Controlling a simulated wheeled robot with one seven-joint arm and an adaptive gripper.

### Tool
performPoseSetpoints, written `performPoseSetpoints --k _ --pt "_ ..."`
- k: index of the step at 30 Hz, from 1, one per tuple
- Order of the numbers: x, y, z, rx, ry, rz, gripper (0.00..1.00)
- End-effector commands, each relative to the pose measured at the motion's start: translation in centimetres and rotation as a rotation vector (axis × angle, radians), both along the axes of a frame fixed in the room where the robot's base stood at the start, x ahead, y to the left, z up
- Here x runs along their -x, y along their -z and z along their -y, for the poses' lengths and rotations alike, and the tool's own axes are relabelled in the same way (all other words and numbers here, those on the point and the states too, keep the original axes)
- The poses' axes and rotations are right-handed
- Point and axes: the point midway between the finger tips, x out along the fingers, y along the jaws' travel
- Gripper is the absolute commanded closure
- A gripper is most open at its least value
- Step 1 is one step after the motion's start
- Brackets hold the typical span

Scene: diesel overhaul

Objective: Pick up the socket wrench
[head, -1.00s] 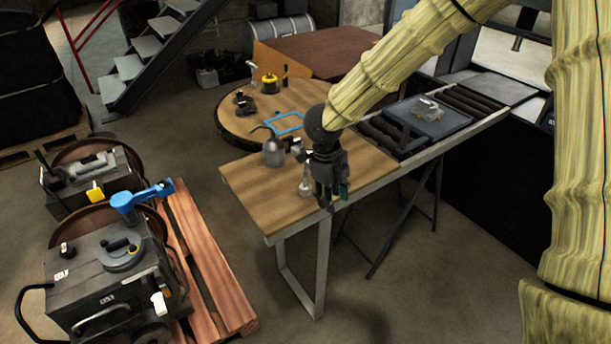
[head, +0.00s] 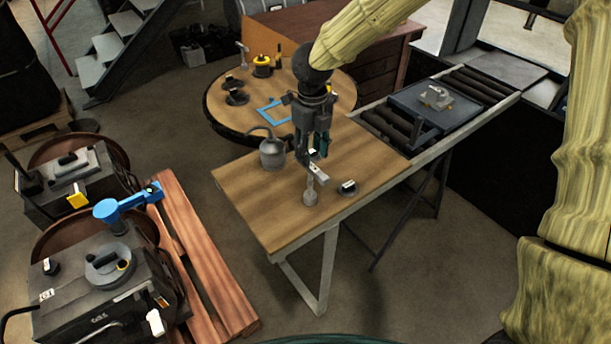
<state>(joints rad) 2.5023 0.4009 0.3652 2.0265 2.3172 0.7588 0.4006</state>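A small grey upright tool with a pale bar-like head (head: 311,187) stands on the wooden bench (head: 250,190) near its front edge. It may be the socket wrench, but it is too small to be sure. My gripper (head: 312,152) points down over the bench, just above and behind this tool in the picture. Its two fingers look apart, with nothing clearly held between them. Whether a fingertip touches the tool's head cannot be told.
A grey oil can (head: 272,154) stands left of my gripper. A small dark part (head: 347,187) lies to the right. A round table (head: 225,115) behind bears a blue frame (head: 274,111) and other items. Rollers with a dark tray (head: 434,107) extend right. A blue tool (head: 127,206) is at left.

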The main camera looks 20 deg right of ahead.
Motion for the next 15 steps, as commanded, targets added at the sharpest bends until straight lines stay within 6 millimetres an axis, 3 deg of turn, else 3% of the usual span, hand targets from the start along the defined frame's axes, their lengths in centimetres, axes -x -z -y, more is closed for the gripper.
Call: performPoseSetpoints --k 9,15 --pt "-0.1 3.9 -0.4 0.002 -0.008 -0.003 0.62" --pt "-0.1 5.3 -0.4 0.001 -0.007 -0.001 0.62"
